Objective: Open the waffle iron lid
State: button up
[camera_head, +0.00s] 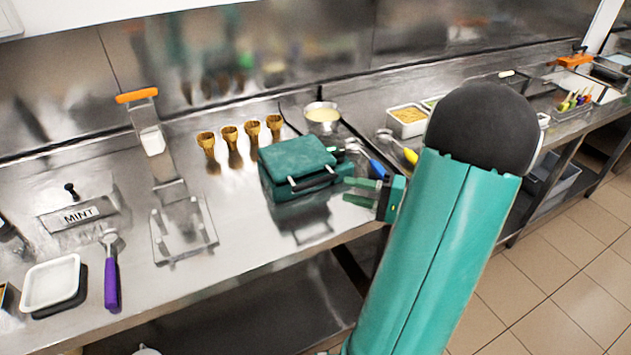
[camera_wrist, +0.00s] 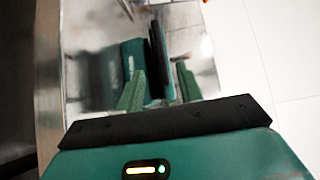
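The waffle iron (camera_head: 297,160) is a teal box on the steel counter, with its lid down and light handle fittings on its front. My gripper (camera_head: 354,191) is just to its right, fingers pointing at its side. The two green fingers are apart, with no object visibly gripped. In the wrist view, my gripper (camera_wrist: 160,90) shows both fingers spread, with the teal waffle iron (camera_wrist: 133,57) ahead. A dark upright edge shows between the fingertips; I cannot tell whether they touch it.
Several waffle cones (camera_head: 252,130) and a bowl of batter (camera_head: 322,114) stand behind the iron. Blue- and yellow-handled tools (camera_head: 378,168) lie close to my gripper. A clear stand (camera_head: 183,228) is left of the iron. Counter in front of the iron is mostly clear.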

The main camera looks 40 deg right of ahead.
aim_at(320, 183)
jog(key=x, duration=0.9)
jog(key=shift+w+a, duration=0.1)
jog(key=shift+w, duration=0.1)
grip_shut()
